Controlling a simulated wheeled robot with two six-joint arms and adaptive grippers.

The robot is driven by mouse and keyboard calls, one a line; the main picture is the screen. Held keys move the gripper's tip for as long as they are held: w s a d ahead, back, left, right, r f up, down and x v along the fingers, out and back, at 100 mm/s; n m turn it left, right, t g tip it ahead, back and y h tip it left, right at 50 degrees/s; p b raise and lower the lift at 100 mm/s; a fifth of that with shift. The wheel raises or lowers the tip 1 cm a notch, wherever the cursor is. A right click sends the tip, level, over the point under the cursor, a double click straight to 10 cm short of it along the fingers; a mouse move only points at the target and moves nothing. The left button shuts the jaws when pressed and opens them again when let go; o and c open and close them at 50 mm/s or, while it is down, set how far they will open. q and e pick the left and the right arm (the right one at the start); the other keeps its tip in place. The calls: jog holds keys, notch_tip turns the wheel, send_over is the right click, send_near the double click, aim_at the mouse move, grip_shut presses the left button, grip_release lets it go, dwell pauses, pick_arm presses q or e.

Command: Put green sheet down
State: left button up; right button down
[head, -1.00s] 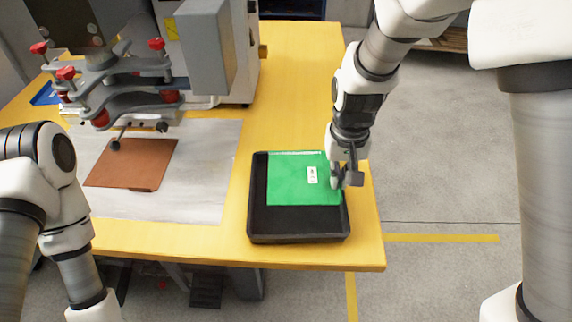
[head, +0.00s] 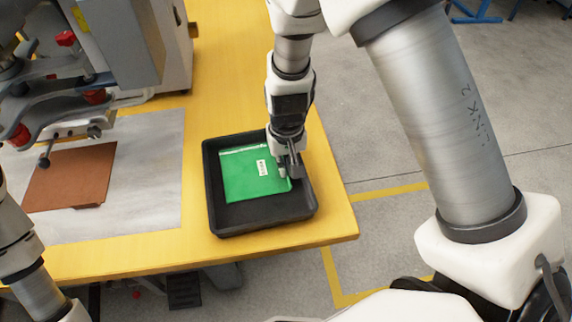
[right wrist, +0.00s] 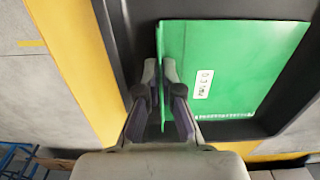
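The green sheet (head: 240,178) with a small white label lies within the black tray (head: 268,222), tilted slightly in the head view. In the right wrist view the sheet (right wrist: 240,60) shows face-on with its left edge at my fingers. My right gripper (head: 287,172) is at the sheet's right edge in the head view. In the right wrist view its fingers (right wrist: 160,72) are close together with the sheet's edge between them. Whether the whole sheet rests on the tray floor is hard to tell. My left gripper is out of view; only part of its arm shows.
The yellow table (head: 225,110) carries the tray near its right end. A brown sheet (head: 70,177) lies on a pale grey plate (head: 140,205) at left, under a grey machine (head: 115,40) with red-knobbed clamps. Floor is open right of the table.

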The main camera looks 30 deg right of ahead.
jog(key=shift+f, duration=0.2)
jog(key=c, duration=1.6)
grip_release()
jog(key=shift+r, duration=0.3)
notch_tip(320, 180, up, 12)
jog(key=p, duration=0.2)
jog(key=shift+f, duration=0.15)
